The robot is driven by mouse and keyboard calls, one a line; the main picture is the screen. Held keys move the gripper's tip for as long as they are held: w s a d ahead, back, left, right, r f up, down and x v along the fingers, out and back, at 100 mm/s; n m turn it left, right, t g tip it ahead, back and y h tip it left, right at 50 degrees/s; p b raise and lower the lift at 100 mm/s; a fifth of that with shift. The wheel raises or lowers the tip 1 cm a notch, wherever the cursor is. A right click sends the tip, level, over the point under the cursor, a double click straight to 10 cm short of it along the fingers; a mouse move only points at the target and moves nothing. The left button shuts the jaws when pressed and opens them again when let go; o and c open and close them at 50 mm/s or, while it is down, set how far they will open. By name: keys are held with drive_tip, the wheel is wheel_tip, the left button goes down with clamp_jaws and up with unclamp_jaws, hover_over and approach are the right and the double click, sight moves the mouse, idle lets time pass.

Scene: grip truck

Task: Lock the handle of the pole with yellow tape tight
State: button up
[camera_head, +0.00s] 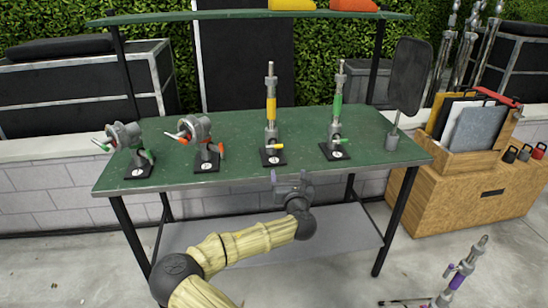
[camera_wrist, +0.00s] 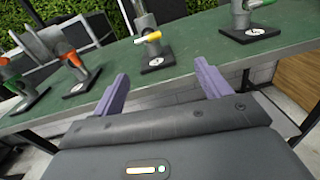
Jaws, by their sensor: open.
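The pole with yellow tape (camera_head: 271,108) stands upright on a black base plate (camera_head: 273,158) on the green table. Its yellow-tipped handle (camera_head: 275,147) sticks out sideways low on the pole. The handle also shows in the wrist view (camera_wrist: 148,38), ahead of my gripper and between the lines of its fingers. My gripper (camera_head: 291,180) is open and empty in front of the table's front edge, below the pole. In the wrist view its two purple fingers (camera_wrist: 160,88) are spread wide and apart from the handle. How tight the handle is cannot be told.
A pole with green tape (camera_head: 336,105) stands right of it. Two grey clamps with green (camera_head: 127,140) and red handles (camera_head: 198,135) stand left. The green table (camera_head: 235,122) has a shelf above. A wooden crate (camera_head: 470,195) stands right, and a purple-taped stand (camera_head: 456,280) front right.

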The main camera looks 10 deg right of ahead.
sight(274, 148)
drive_tip(key=shift+w+a+r+n+y, duration=0.15)
drive_tip(key=shift+a+n+y, duration=0.35)
drive_tip(key=shift+a+n, duration=0.3)
drive_tip(key=w, duration=1.7)
drive_tip(key=shift+w+p, duration=0.2)
drive_tip(key=shift+p, duration=0.15)
drive_tip(key=c, duration=1)
